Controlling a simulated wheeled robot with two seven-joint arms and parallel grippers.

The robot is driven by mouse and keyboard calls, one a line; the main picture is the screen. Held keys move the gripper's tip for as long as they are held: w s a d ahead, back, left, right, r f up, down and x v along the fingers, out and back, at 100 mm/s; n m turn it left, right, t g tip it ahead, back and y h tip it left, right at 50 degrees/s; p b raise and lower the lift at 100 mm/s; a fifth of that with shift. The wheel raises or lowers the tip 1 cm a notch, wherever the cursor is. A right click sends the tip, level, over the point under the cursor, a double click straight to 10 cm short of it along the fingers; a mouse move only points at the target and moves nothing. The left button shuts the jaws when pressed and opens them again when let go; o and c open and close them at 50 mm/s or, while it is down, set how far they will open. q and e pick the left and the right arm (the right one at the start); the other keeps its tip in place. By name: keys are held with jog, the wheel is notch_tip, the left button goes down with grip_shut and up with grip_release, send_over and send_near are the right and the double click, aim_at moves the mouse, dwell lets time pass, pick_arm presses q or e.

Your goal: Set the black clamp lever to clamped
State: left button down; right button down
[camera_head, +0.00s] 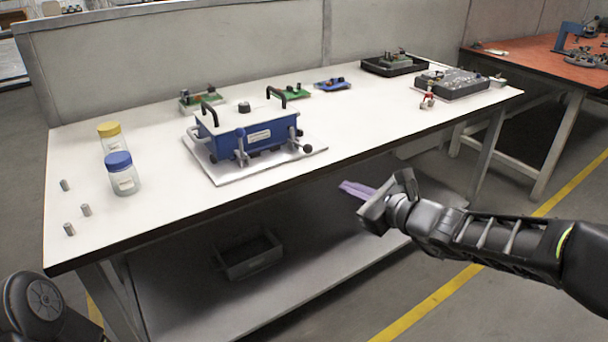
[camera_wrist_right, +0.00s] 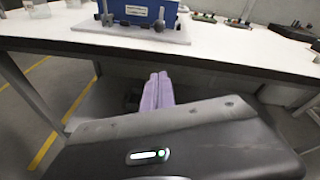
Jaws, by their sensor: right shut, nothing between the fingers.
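A blue fixture box (camera_head: 250,132) with two black arched handles stands on a light base plate (camera_head: 225,176) near the front edge of the table. Grey clamps with small black knobs sit along its front; one black-knobbed lever (camera_head: 306,148) sticks out at the right front corner. Whether it is clamped I cannot tell. The box's lower part also shows at the top of the wrist view (camera_wrist_right: 138,12). My right gripper (camera_head: 345,187) has lavender fingers, shut and empty, in front of the table and below its top, apart from the fixture. My left gripper is out of view.
The white table (camera_head: 370,135) holds a yellow-lidded jar (camera_head: 110,138), a blue-lidded jar (camera_head: 122,176) and small metal cylinders at left. Green and blue boards and dark trays are behind and right. A grey bin (camera_head: 248,255) sits on the lower shelf.

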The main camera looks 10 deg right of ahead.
aim_at(319, 162)
jog(key=r, duration=0.1)
jog(key=r+m, duration=0.1)
jog(key=r+t, duration=0.1)
jog(key=shift+w+a+m+y, duration=0.3)
jog(key=shift+w+m+y, duration=0.05)
jog(key=shift+m+y, duration=0.05)
jog(key=b+x, duration=0.1)
jog(key=x, duration=0.9)
jog(key=shift+b, duration=0.35)
